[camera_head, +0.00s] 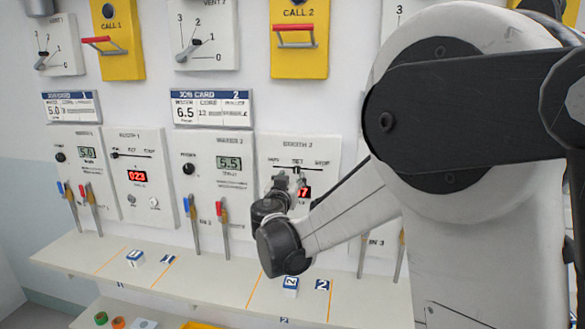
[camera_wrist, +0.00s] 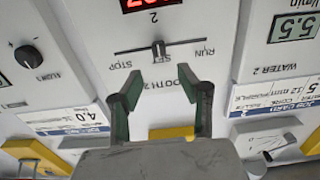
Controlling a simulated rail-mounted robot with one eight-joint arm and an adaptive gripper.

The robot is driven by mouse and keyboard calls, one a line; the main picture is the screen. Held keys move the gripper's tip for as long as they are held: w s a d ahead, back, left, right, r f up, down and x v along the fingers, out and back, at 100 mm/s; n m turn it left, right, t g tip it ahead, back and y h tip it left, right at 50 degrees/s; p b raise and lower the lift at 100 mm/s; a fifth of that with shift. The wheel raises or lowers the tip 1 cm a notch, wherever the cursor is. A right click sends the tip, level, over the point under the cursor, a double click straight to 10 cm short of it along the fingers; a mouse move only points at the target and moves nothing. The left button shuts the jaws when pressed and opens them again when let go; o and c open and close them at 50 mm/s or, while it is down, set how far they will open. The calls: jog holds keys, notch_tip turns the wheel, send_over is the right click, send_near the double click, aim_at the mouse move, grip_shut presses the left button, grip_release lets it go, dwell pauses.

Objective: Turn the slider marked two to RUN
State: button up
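The booth 2 panel (camera_head: 318,150) is white, with a slider (camera_wrist: 158,48) on a dark horizontal track. In the wrist view, which is upside down, STOP is at the track's left end, SET in the middle and RUN at the right. The slider's dark upright knob stands at SET. My gripper (camera_wrist: 159,73) is open and empty, its two fingers spread below the knob in the wrist view and apart from it. In the head view my gripper (camera_head: 288,183) is in front of this panel and partly hides its red display.
The water 2 panel (camera_head: 219,148) is beside the booth 2 panel. A yellow call 2 box (camera_head: 299,40) with a red handle is above. A shelf (camera_head: 200,285) with small numbered blocks runs below.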

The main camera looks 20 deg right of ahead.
aim_at(296, 168)
jog(key=p+x, duration=0.1)
jog(key=x, duration=0.6)
jog(key=shift+w, duration=0.2)
grip_shut()
